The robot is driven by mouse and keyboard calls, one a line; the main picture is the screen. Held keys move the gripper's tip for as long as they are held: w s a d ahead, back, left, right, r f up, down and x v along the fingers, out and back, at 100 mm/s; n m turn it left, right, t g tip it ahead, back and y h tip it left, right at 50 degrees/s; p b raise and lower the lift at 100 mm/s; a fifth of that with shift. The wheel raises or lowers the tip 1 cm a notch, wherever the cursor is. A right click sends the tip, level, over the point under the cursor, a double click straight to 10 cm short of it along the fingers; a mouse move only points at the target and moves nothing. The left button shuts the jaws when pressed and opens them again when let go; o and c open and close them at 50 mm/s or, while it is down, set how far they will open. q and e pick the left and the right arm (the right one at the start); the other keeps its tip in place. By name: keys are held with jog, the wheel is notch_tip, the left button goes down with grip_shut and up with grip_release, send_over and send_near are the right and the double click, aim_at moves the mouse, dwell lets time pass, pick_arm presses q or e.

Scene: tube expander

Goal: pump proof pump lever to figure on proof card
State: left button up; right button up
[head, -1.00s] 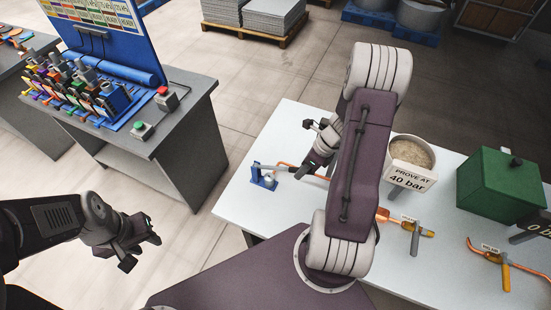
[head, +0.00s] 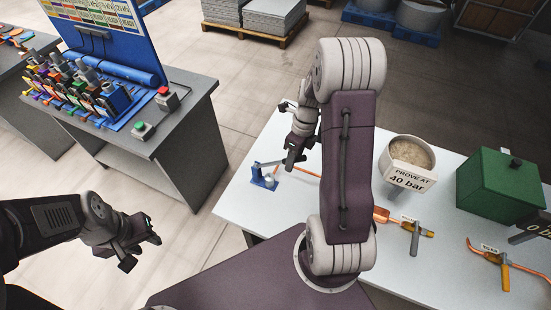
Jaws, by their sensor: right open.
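The proof pump (head: 264,181) is a small blue base with a grey cylinder at the left end of the white table. A thin grey lever (head: 268,163) runs from its top toward my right gripper. My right gripper (head: 291,165) is open, pointing down close to the lever's end; I cannot tell whether it touches. The proof card (head: 407,178) reads "PROVE AT 40 bar" and leans on a round pot. My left gripper (head: 143,252) looks open and empty, away from the table.
The white table (head: 345,275) also holds a green box (head: 500,184) and orange-and-yellow tools (head: 404,222). A thin orange pipe (head: 308,172) passes behind my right arm. A grey bench (head: 180,150) with a blue machine stands at the left.

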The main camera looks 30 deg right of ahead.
jog(key=shift+w+d+r+p, duration=0.1)
jog(key=shift+d+r+p, duration=0.1)
jog(key=shift+r+p, duration=0.95)
jog(key=shift+d+r+p, duration=0.25)
jog(key=shift+r+p, duration=0.9)
jog(key=shift+p, duration=0.05)
jog(key=shift+w+d+r+p, duration=0.1)
jog(key=shift+d+r+p, duration=0.1)
jog(key=shift+r+p, duration=0.95)
jog(key=shift+f, duration=0.1)
